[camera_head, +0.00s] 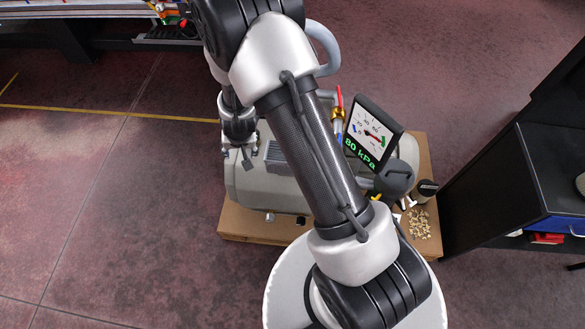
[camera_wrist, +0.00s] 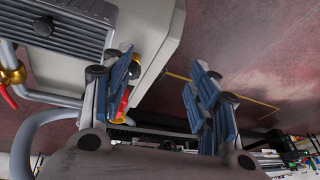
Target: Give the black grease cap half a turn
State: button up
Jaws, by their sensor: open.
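A dark round part with a yellow edge (camera_wrist: 136,66), possibly the black grease cap, shows on the pale end of the pump in the wrist view. My gripper's left finger partly hides it. My gripper (camera_wrist: 160,78) is open, with blue-padded fingers spread and nothing held between them. In the head view my gripper (camera_head: 240,155) is at the left end of the grey pump (camera_head: 245,188), pointing down. The cap cannot be made out there.
The pump stands on a brown base (camera_head: 250,222). A gauge display (camera_head: 370,134) reading 80 kPa and a red-handled valve (camera_head: 338,108) stand near my arm. A black cylinder (camera_head: 427,187) and pale pellets (camera_head: 418,222) lie right. Floor is clear at left.

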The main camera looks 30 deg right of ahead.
jog(key=s+d+f+m+h, duration=0.1)
jog(key=s+f, duration=0.1)
jog(key=f, duration=0.7)
jog(key=s+d+f+h, duration=0.1)
jog(key=s+f, duration=0.2)
jog(key=f, duration=0.6)
jog(key=s+d+f+g+h, duration=0.1)
jog(key=s+d+f, duration=0.2)
jog(key=s+f, duration=0.45)
jog(key=s+d+f+h, duration=0.1)
jog(key=s+d+f, duration=0.3)
jog(key=s+f, duration=0.4)
jog(key=shift+m, duration=0.4)
jog(key=b+x, duration=0.2)
jog(key=x, duration=0.4)
jog(key=b+x, duration=0.3)
jog(key=x, duration=0.3)
jog(key=w+b+x, duration=0.1)
jog(key=b+x, duration=0.1)
jog(key=x, duration=0.4)
jog(key=shift+a+f, duration=0.25)
jog(key=shift+a, duration=0.1)
jog(key=c, duration=1.1)
